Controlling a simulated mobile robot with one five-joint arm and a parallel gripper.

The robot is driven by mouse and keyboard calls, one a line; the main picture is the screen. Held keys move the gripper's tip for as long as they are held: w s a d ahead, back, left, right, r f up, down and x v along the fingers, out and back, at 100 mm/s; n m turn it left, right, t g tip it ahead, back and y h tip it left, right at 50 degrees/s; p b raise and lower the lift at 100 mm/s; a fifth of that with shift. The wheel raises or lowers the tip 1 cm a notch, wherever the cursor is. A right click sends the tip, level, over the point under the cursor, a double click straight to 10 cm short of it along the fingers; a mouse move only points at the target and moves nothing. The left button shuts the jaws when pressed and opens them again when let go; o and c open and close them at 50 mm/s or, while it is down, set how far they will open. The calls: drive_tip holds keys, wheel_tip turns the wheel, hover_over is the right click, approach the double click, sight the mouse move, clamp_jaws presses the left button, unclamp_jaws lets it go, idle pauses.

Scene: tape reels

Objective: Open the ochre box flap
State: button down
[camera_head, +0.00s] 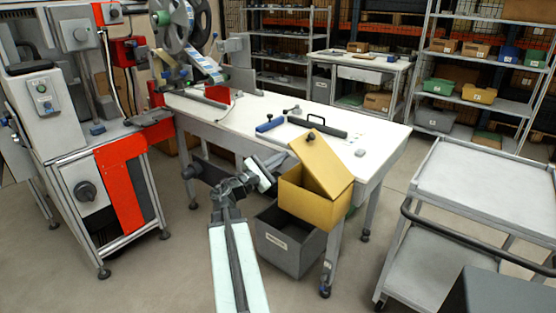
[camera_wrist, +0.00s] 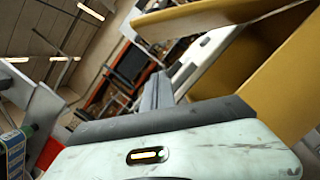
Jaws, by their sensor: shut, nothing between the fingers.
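The ochre box (camera_head: 305,207) sits at the front right corner of the white workbench. Its flap (camera_head: 325,168) is raised and tilted, with a dark knob (camera_head: 311,136) near its upper edge, and part of the box's inside shows below it. In the wrist view, the flap (camera_wrist: 225,14) slants across the top right and the box wall (camera_wrist: 270,70) stands at the right. My gripper (camera_head: 277,161) is shut and empty at the left of the box, close to the raised flap; its dark fingers (camera_wrist: 155,88) also show in the wrist view. I cannot tell whether they touch the flap.
A grey bin (camera_head: 284,245) stands on the floor below the box. On the white workbench (camera_head: 380,140) lie a blue-ended tool (camera_head: 270,124) and a dark handled bar (camera_head: 318,127). A grey trolley (camera_head: 485,180) stands at the right, and a reel machine (camera_head: 185,45) at the back left.

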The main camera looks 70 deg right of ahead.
sight(298, 144)
drive_tip(key=s+d+r+p, duration=0.3)
drive_tip(key=s+r, duration=0.1)
drive_tip(key=shift+s+d+r+p, duration=0.1)
drive_tip(key=shift+s+d+p, duration=0.1)
drive_tip(key=shift+d+p, duration=0.2)
